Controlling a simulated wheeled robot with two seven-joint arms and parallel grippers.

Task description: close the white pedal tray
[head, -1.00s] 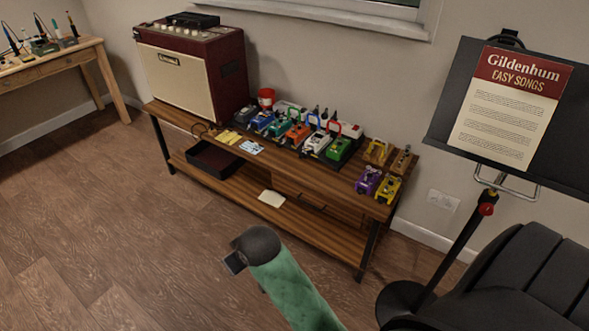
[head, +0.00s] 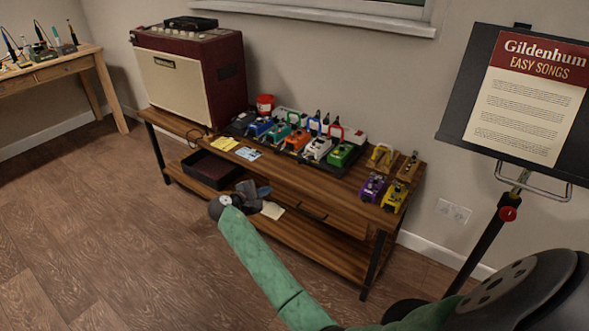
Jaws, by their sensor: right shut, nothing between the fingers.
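No tray that is plainly white shows in the head view. A dark open tray (head: 209,168) with a maroon lining juts out at the left part of the wooden bench, below its top. A white pedal (head: 317,148) stands among the coloured pedals on the bench top. A wooden drawer front with a dark handle (head: 312,213) is under the top; I cannot tell how far out it is. My right gripper (head: 257,194) is shut and empty in front of the bench, just right of the dark tray's near corner. My left gripper is out of view.
A pale sheet (head: 272,210) lies on the lower shelf (head: 305,236), partly behind my gripper. A cream-fronted amplifier (head: 178,82) stands on the bench's left end. A music stand (head: 492,125) is at the right. The floor (head: 120,220) in front is clear.

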